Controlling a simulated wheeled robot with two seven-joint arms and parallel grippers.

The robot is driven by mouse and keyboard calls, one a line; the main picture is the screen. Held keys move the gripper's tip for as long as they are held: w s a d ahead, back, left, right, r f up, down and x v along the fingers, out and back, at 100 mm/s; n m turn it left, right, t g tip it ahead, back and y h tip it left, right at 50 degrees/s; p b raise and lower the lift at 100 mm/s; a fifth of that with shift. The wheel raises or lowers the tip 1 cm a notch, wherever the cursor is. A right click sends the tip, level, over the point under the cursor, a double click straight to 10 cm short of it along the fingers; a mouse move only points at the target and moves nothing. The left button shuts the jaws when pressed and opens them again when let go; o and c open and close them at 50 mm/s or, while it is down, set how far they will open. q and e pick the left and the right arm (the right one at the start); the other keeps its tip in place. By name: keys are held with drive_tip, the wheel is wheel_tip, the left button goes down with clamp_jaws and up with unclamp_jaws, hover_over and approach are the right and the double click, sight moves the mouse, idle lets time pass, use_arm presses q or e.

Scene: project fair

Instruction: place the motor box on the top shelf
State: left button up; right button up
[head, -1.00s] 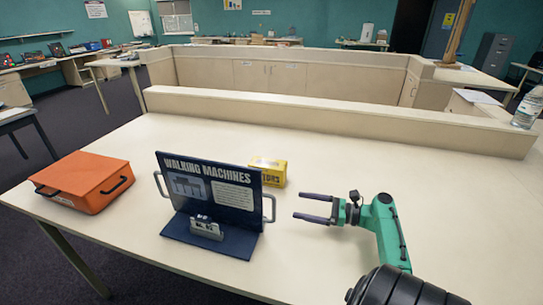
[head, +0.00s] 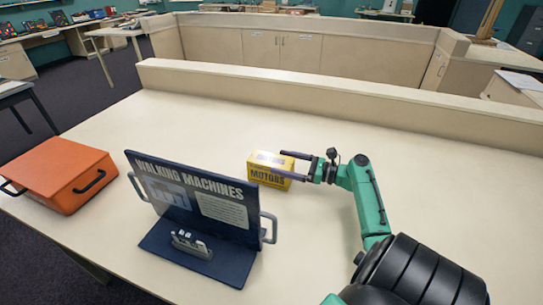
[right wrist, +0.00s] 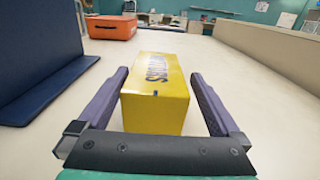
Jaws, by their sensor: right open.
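The yellow motor box (head: 270,169), marked "MOTORS", stands on the table behind the right edge of the walking machines sign. My right gripper (head: 287,165) is open, with its fingers on either side of the box's near end. In the right wrist view the box (right wrist: 157,95) lies between the two fingers (right wrist: 158,103), with a gap on each side at least near the camera. The box rests on the table. My left gripper is not in view. I cannot make out a top shelf for certain.
A dark blue "Walking Machines" sign (head: 195,195) with side handles stands left of the box. An orange case (head: 62,178) lies at the table's left. A low cream ledge (head: 330,97) runs along the back. The table's (head: 330,265) right side is clear.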

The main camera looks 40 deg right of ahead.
sight(272, 159)
drive_tip(key=b+x, duration=0.1)
drive_tip(key=x, duration=0.3)
drive_tip(key=shift+a+f+b, duration=0.1)
drive_tip(key=shift+a+b, duration=0.05)
drive_tip(key=shift+b, duration=0.15)
drive_tip(key=shift+a, duration=0.1)
drive_tip(key=c, duration=1.3)
clamp_jaws()
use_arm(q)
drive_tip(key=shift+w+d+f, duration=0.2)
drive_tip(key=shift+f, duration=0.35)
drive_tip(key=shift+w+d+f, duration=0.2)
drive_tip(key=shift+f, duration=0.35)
